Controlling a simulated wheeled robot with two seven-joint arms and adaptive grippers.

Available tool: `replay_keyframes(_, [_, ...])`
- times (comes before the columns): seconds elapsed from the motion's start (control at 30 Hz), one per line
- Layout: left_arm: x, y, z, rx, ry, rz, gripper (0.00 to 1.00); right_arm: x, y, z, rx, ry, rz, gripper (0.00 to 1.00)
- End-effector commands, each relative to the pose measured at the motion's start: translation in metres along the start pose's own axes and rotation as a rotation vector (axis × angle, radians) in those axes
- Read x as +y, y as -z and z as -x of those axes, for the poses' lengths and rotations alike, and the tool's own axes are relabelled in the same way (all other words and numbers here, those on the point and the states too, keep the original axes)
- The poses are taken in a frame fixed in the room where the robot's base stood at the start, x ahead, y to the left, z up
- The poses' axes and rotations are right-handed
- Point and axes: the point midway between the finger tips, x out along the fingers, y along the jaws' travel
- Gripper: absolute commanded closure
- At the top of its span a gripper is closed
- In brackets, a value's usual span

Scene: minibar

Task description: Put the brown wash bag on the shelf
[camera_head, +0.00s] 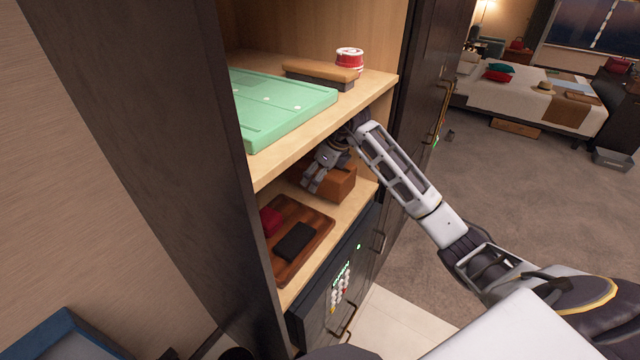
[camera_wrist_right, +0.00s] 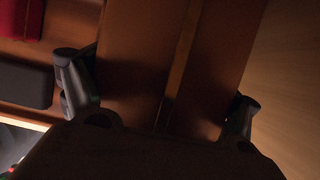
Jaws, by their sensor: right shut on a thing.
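The brown wash bag (camera_head: 338,186) is at the lower shelf (camera_head: 354,208) of the cabinet, right of a wooden tray. My right gripper (camera_head: 313,178) is at the bag, shut on it, under the upper shelf. In the right wrist view the brown bag (camera_wrist_right: 150,65) fills the middle, with a strip running along it. The fingers of my right gripper (camera_wrist_right: 158,108) lie on either side of it. The gripper and arm hide part of the bag in the head view. I cannot tell whether its underside touches the shelf. My left gripper is not in view.
The wooden tray (camera_head: 322,226) holds a red item (camera_head: 270,221) and a black item (camera_head: 295,241). The upper shelf (camera_head: 375,88) carries a green case (camera_head: 285,103), a brush-like block (camera_head: 322,73) and a red tin (camera_head: 349,58). A safe with a keypad (camera_head: 340,290) is below.

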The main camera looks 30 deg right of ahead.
Motion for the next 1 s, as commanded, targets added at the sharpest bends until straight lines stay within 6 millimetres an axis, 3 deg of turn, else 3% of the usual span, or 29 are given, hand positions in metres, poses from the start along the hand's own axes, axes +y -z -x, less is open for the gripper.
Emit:
replay_keyframes(0.5, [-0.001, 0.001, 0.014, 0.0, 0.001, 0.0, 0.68, 0.001, 0.012, -0.029, -0.002, -0.001, 0.0, 0.49])
replay_keyframes(0.97, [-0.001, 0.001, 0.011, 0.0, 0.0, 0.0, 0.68, 0.0, 0.014, -0.033, -0.002, 0.001, 0.001, 0.49])
replay_keyframes(1.0, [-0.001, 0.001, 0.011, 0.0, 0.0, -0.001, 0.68, 0.0, 0.014, -0.034, 0.0, 0.0, 0.001, 0.08])
